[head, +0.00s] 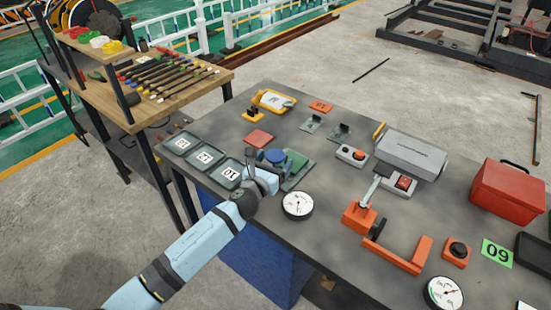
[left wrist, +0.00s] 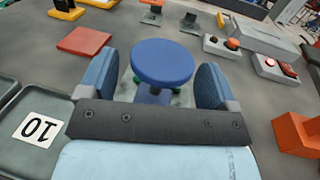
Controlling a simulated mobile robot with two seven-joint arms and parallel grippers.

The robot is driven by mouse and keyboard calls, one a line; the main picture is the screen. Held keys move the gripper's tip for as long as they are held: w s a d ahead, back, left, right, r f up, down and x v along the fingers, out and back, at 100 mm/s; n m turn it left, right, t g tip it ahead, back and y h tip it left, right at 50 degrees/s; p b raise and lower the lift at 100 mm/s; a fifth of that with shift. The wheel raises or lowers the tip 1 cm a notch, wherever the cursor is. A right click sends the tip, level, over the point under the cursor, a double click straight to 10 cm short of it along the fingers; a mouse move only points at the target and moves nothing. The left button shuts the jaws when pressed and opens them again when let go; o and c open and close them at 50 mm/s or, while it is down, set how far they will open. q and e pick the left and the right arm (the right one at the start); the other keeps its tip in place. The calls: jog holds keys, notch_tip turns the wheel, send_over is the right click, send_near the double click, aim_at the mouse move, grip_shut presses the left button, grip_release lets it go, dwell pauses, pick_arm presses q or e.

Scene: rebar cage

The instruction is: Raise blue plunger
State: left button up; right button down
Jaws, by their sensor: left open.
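The blue plunger (head: 275,156) stands on the workbench and has a round flat blue head. In the left wrist view the plunger head (left wrist: 162,62) lies between the two blue finger pads of my open left gripper (left wrist: 160,88), with a gap to each pad. In the head view my left gripper (head: 264,172) is at the near side of the plunger and partly hides its lower part. A green block (head: 296,162) sits beside it on a grey base. The plunger's stem is mostly hidden under its head. My right gripper is in neither view.
The grey workbench (head: 330,225) also holds three numbered trays (head: 204,157), a red plate (head: 258,138), a white gauge (head: 298,205), an orange clamp (head: 358,215) and a red box (head: 508,190). A wooden tool table (head: 165,95) stands at back left.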

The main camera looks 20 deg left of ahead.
pick_arm(q)
jog(key=shift+w+d, duration=0.1)
jog(key=shift+w, duration=0.55)
jog(key=c, duration=1.3)
jog(key=shift+r+p, duration=1.25)
jog(key=o, duration=1.3)
